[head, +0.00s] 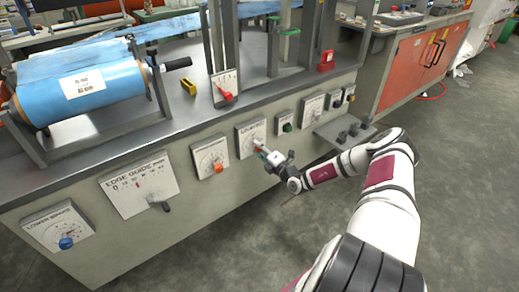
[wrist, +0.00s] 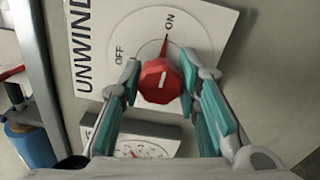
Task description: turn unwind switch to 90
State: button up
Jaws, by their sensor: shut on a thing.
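The unwind switch is a red faceted knob (wrist: 160,85) on a white panel (wrist: 205,22) lettered UNWIND, with OFF at its left and ON at its top. The knob's red pointer aims up, close to the ON mark. My gripper (wrist: 161,78) has its teal-padded fingers on either side of the knob, shut on it. In the head view my gripper (head: 268,156) reaches the white panel (head: 245,130) on the machine's front, and the fingers mostly hide the knob there.
Neighbouring panels carry an orange knob (head: 218,167) at the left and a green knob (head: 287,127) at the right. A small shelf with dark knobs (head: 354,130) juts out at the right. A blue film roll (head: 80,88) lies on top. The floor in front is clear.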

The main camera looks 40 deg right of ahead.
jog(key=o, duration=1.2)
jog(key=s, duration=1.2)
jog(key=shift+d, duration=0.2)
